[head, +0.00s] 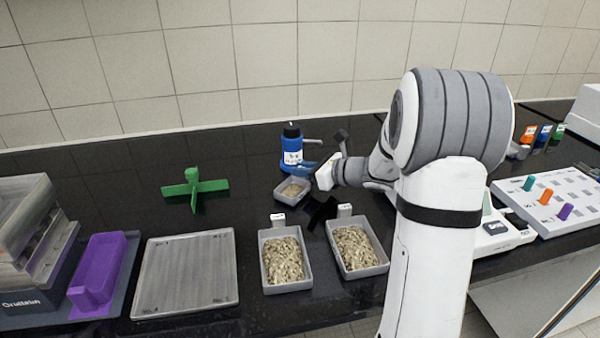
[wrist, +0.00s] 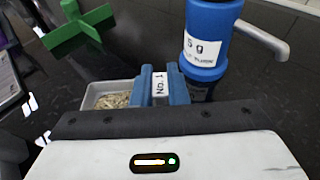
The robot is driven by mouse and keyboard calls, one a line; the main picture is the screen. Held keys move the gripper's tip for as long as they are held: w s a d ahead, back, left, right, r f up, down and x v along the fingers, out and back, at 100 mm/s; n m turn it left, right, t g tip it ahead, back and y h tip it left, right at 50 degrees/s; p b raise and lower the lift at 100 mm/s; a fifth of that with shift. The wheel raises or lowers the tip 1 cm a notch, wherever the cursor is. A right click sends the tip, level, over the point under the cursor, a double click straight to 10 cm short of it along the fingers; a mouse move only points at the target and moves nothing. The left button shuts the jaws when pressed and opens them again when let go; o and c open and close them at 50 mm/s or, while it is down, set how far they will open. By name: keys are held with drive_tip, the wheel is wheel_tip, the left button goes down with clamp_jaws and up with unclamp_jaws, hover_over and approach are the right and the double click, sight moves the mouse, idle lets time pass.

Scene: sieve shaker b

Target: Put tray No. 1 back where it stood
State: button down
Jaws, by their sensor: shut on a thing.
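Tray No. 1 (head: 290,190) is a small grey tray with some pale grain in it, just in front of the blue bottle. My gripper (head: 308,170) comes from the right and is shut on its label tab. In the wrist view, my blue fingers (wrist: 161,86) pinch the tab marked "No. 1", and the tray (wrist: 92,97) shows beyond them at the left. The fingers and wrist hide part of the tray. I cannot tell whether it touches the counter or hangs just above it.
The blue bottle (head: 291,150) with a side spout stands close behind the tray. Two fuller grain trays (head: 286,286) (head: 362,272) stand nearer the front. A green cross-shaped piece (head: 194,187) is at left, above a flat grey plate (head: 186,272). Black counter between them is clear.

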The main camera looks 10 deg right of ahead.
drive_tip(key=shift+f, duration=0.2)
drive_tip(key=shift+f, duration=0.1)
drive_tip(key=c, duration=1.4)
unclamp_jaws()
drive_tip(key=shift+c, duration=0.2)
drive_tip(key=shift+s+d+r, duration=0.15)
drive_tip(key=shift+r, duration=0.05)
drive_tip(key=v, duration=1.1)
drive_tip(key=shift+s+d+r+p, duration=0.15)
drive_tip(key=shift+s+p, duration=0.1)
drive_tip(key=shift+p, duration=0.05)
